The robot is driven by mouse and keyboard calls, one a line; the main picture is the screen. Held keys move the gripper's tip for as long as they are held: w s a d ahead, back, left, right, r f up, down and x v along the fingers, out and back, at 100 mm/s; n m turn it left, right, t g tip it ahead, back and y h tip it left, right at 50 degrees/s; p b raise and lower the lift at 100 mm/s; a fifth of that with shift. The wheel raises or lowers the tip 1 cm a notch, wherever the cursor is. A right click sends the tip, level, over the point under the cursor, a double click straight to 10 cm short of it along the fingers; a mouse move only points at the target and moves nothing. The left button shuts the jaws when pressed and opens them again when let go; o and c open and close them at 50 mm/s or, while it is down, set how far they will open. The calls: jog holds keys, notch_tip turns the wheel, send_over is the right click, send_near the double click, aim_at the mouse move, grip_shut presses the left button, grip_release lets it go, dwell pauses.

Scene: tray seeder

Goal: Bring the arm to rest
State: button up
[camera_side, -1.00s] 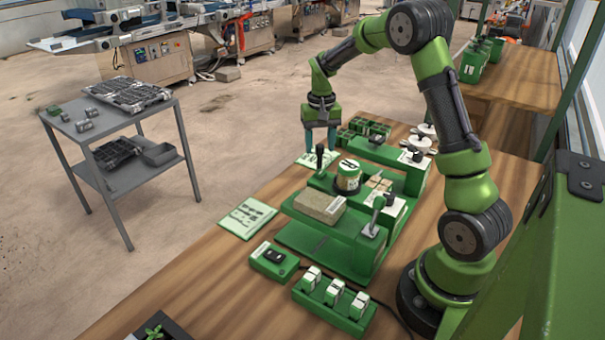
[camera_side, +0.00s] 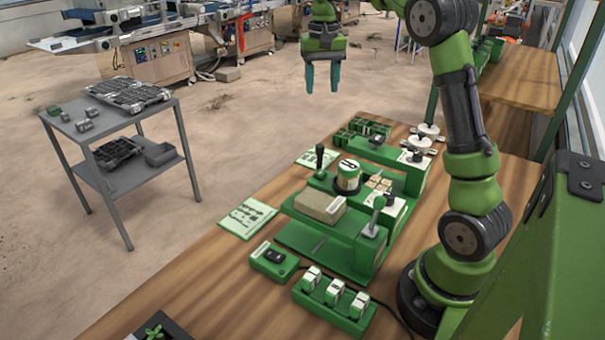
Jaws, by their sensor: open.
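My gripper (camera_side: 322,80) hangs high above the far end of the workbench, fingers pointing down, open and with nothing between them. It is well clear of everything on the bench. The seeder is on the wooden bench (camera_side: 215,285).
A green switch box (camera_side: 272,260) and a rack with white-topped pieces (camera_side: 333,302) sit at the bench's near side. Printed cards (camera_side: 248,217) lie along the left edge. A grey cart (camera_side: 120,130) stands on the floor at left. The air around my gripper is free.

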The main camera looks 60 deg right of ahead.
jog(key=s+a+f+n+t+y, duration=0.1)
jog(key=s+a+n+t, duration=0.1)
jog(key=s+a, duration=0.6)
jog(key=s+a+f+n+t+y, duration=0.1)
jog(key=s+a+n+t, duration=0.2)
jog(key=a, duration=1.2)
jog(key=s+t, duration=0.2)
jog(key=s, duration=0.3)
jog(key=shift+s+a, duration=0.15)
jog(key=shift+s, duration=0.25)
